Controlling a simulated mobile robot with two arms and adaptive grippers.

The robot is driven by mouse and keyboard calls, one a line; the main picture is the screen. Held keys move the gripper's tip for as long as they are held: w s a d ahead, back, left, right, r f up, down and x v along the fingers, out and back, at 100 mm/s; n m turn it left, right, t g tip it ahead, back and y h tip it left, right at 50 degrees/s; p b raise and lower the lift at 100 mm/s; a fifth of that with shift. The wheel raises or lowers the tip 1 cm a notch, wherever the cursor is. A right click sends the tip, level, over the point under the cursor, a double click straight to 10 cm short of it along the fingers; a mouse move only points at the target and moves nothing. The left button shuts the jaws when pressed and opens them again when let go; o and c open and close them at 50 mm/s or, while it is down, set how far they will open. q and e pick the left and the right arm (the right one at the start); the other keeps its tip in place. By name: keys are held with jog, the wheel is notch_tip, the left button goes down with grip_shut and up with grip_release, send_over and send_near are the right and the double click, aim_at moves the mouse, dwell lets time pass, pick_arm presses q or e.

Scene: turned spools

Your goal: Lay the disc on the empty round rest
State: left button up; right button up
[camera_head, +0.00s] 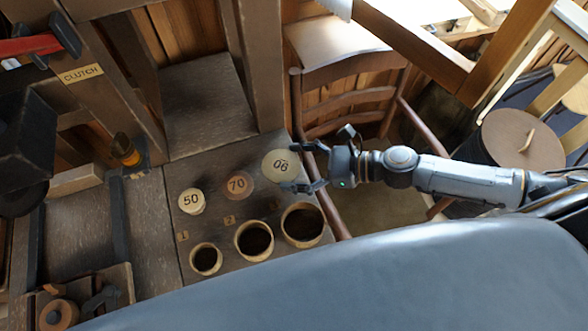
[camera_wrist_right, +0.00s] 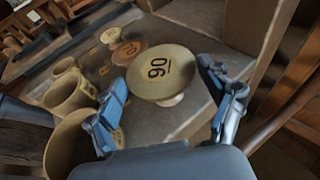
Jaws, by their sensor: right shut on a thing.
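A pale disc marked 90 (camera_head: 280,164) is between the fingers of my right gripper (camera_head: 291,168), which is shut on it. In the right wrist view the disc (camera_wrist_right: 158,72) shows face up, with a light piece under its rim. Its full underside is hidden, so I cannot tell whether it touches the board. Three round, open-topped cups stand in front: a small one (camera_head: 206,260), a middle one (camera_head: 254,240) and a large one (camera_head: 302,225). Their insides look dark and empty. My left gripper is not in view.
A disc marked 50 (camera_head: 191,201) and a brownish disc marked 70 (camera_head: 237,184) stand left of the held disc on the dark board (camera_head: 215,222). A wooden post (camera_head: 262,65) rises behind. A chair (camera_head: 345,98) stands close by at the right.

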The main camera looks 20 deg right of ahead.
jog(key=shift+f, duration=0.8)
jog(key=shift+f, duration=0.1)
jog(key=shift+f, duration=0.15)
jog(key=o, duration=0.6)
